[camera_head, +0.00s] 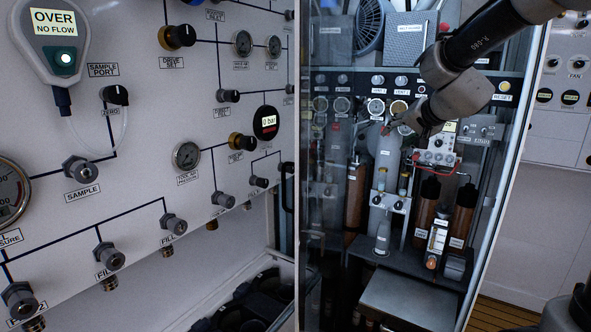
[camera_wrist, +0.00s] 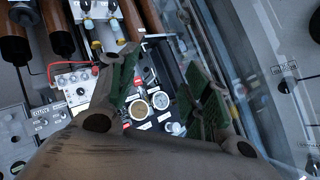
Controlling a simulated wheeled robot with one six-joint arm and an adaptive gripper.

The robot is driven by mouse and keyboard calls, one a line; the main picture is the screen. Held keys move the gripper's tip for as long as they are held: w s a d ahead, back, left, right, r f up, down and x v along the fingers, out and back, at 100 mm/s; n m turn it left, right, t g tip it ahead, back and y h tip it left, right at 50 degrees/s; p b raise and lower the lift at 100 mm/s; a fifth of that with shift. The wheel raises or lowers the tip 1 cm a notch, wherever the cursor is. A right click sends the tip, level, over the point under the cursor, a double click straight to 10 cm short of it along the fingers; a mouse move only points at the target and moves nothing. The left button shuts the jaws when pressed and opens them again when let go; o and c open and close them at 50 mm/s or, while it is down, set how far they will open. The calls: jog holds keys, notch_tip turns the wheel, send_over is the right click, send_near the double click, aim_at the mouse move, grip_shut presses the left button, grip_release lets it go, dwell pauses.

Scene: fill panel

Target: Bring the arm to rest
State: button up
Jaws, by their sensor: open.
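My arm (camera_head: 485,45) reaches in from the upper right in the head view, in front of a cabinet with shelves and gauges. My gripper (camera_head: 402,132) is at its lower end, in front of the cabinet's gauge row. In the wrist view my gripper (camera_wrist: 162,95) is open, its two green-padded fingers wide apart. Nothing is held between them. Whether the fingers touch anything in the cabinet I cannot tell.
A glass door edge (camera_head: 299,180) stands left of the cabinet. Brown cylinders (camera_head: 427,205), small bottles and a handheld meter (camera_head: 437,238) stand inside, below my gripper. A grey panel (camera_head: 215,110) with knobs and fittings fills the left. A display (camera_head: 53,22) reads "OVER NO FLOW".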

jog(key=s+d+f+n+g, duration=0.2)
jog(key=s, duration=1)
jog(key=s+d+f+n+g+h, duration=0.1)
jog(key=s+d+f+n+g, duration=0.1)
jog(key=s, duration=0.9)
jog(key=s+d+f+n+g+h, duration=0.1)
jog(key=s+d+f+n+g, duration=0.1)
jog(key=s, duration=1)
jog(key=shift+s+d+f+g, duration=0.35)
jog(key=shift+d+f+g, duration=0.15)
jog(key=shift+f, duration=0.2)
